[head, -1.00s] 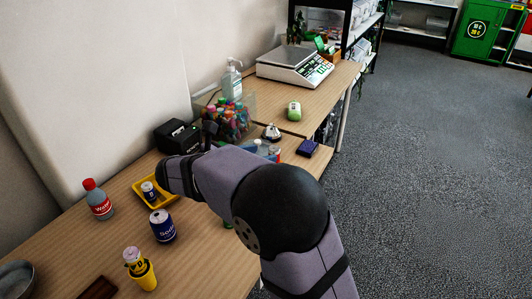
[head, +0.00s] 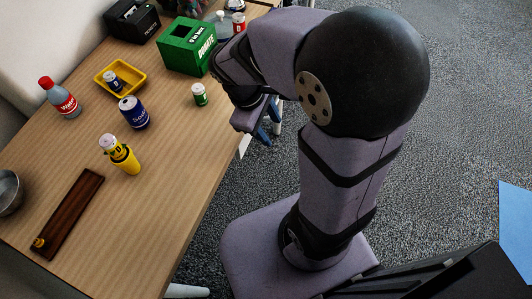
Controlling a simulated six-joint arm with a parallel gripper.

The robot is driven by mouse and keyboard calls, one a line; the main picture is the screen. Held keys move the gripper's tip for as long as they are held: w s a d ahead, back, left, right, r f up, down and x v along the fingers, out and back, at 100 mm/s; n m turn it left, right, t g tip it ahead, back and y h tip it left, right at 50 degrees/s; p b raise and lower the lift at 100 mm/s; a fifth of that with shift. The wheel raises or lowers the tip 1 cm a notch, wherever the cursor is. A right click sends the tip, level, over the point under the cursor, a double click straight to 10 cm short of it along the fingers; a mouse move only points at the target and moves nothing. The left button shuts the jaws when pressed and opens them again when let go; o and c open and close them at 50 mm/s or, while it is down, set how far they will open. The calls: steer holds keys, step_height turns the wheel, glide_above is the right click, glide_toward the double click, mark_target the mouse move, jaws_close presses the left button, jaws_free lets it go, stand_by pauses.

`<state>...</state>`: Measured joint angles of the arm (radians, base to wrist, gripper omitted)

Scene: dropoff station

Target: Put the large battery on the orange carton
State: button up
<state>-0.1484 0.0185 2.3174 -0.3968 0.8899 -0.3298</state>
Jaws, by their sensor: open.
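A short dark blue cylinder with a pale band and a letter that looks like D (head: 113,82) is in the yellow tray (head: 145,68) at the left; it looks like a large battery. A smaller green and white cylinder (head: 200,95) stands on the table in front of the green box; I cannot tell if it is a battery. I see no orange carton in the current view. My gripper (head: 264,134) is open and appears empty, its blue fingers at the table's right edge, to the right of the green and white cylinder and well away from the tray.
On the table (head: 165,205) are a blue soda can (head: 134,112), a yellow bottle (head: 123,156), a water bottle (head: 60,98), a metal bowl (head: 9,190) and a long brown wooden tray (head: 67,213). A green donation box (head: 185,50) and a black box (head: 133,20) stand behind. The table's front is bare.

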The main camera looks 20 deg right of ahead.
steer(key=s+a+f+m+y, duration=0.3)
steer(key=s+m, duration=0.3)
steer(key=m, duration=0.2)
steer(key=shift+a+m+y, duration=0.2)
steer(key=shift+m+y, duration=0.1)
step_height(320, 180, up, 22)
steer(key=p, duration=2.1)
steer(key=shift+f, duration=0.25)
